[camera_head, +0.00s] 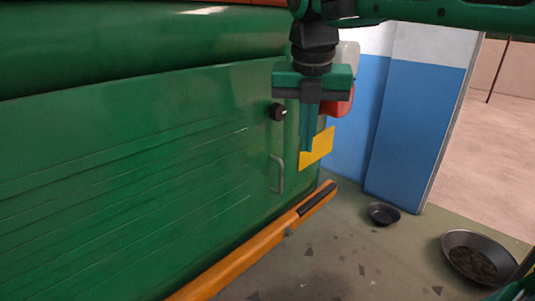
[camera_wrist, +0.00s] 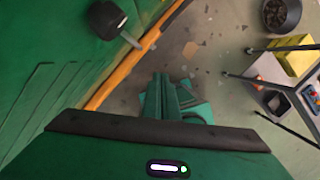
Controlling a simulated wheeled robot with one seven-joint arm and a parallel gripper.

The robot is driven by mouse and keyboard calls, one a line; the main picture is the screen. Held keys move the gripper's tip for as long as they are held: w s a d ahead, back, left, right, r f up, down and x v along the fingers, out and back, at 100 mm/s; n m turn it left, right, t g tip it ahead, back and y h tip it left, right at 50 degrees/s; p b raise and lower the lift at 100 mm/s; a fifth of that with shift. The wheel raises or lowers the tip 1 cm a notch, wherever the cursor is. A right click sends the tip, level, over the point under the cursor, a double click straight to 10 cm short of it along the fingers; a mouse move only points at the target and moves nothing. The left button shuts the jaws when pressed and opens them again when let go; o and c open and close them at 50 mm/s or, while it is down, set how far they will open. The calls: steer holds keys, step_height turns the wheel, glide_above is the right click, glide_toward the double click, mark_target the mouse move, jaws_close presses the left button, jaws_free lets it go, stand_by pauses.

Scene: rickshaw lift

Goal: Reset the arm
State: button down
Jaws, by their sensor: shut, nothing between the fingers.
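My gripper (camera_head: 308,148) hangs pointing down in the upper middle of the head view, in front of the green vehicle body (camera_head: 110,170). Its green fingers are together with nothing between them. It also shows in the wrist view (camera_wrist: 160,82), with its shut fingers over the grey floor. The arm comes in from the top right of the head view. A black knob (camera_head: 278,112) on the green side is just left of the fingers, apart from them. A yellow plate (camera_head: 322,147) is behind and right of the fingers.
An orange bar (camera_head: 245,258) runs along the vehicle's lower side. A door handle (camera_head: 276,175) sits above it. Two dark bowls (camera_head: 383,213) (camera_head: 478,257) rest on the littered floor at right. A blue and white pillar (camera_head: 410,125) stands behind. Thin-legged furniture and a yellow box (camera_wrist: 293,55) show in the wrist view.

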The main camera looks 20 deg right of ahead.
steer(key=shift+s+d+r, duration=0.15)
steer(key=shift+s+r, duration=0.05)
steer(key=shift+r, duration=0.55)
steer(key=s+d+f+n, duration=0.5)
steer(key=f+n, duration=0.2)
steer(key=n, duration=0.4)
steer(key=s+d+f+n+g+y, duration=0.1)
steer(key=s+d+f+n, duration=0.5)
steer(key=n, duration=0.6)
steer(key=s+d+f+n+g, duration=0.1)
steer(key=s+d+f+n, duration=0.5)
steer(key=n, duration=0.5)
step_height(320, 180, down, 3)
steer(key=shift+s+d+r+n, duration=0.15)
steer(key=shift+d+r+n, duration=0.05)
steer(key=shift+n, duration=0.2)
steer(key=shift+w+f, duration=0.25)
steer(key=shift+w, duration=0.35)
